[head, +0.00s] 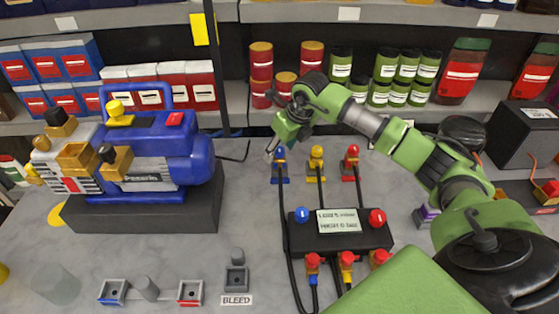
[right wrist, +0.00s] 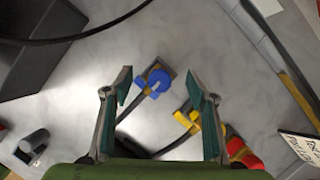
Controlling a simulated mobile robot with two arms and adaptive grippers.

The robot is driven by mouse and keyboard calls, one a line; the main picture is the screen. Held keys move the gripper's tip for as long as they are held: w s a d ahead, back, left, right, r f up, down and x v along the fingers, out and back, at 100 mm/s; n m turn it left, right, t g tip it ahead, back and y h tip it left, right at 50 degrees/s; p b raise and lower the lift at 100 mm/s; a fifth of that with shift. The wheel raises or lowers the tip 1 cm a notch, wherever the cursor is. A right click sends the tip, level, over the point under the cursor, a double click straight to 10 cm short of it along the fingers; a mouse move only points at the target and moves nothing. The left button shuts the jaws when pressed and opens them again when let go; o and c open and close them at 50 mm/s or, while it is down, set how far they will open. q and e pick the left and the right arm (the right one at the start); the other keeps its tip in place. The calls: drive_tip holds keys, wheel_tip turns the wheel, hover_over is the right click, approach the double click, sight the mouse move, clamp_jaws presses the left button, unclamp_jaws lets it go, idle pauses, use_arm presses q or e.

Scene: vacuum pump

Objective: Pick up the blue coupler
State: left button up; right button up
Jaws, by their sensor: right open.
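The blue coupler (head: 280,156) stands on a small holder at the back of the grey table, left of the yellow coupler (head: 317,157) and the red coupler (head: 351,158). My right gripper (head: 271,149) is open just above and beside it in the head view. In the right wrist view, the blue coupler (right wrist: 157,82) shows between the two spread fingers (right wrist: 159,78), beyond their tips. The fingers do not visibly touch it. The yellow coupler (right wrist: 187,117) lies near the right finger in that view. My left gripper is not in view.
A black manifold box (head: 340,238) with hoses and knobs stands in front of the couplers. A blue vacuum pump (head: 160,150) on a dark block stands at left. Shelves with cans and jars (head: 390,75) run behind. Small square sockets (head: 190,291) sit at front left.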

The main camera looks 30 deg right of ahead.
drive_tip(key=shift+w+f, duration=0.3)
drive_tip(key=shift+f, duration=0.2)
drive_tip(key=shift+s, duration=0.1)
drive_tip(key=c, duration=1.3)
drive_tip(key=shift+r, duration=0.1)
clamp_jaws()
drive_tip(key=shift+r, duration=0.15)
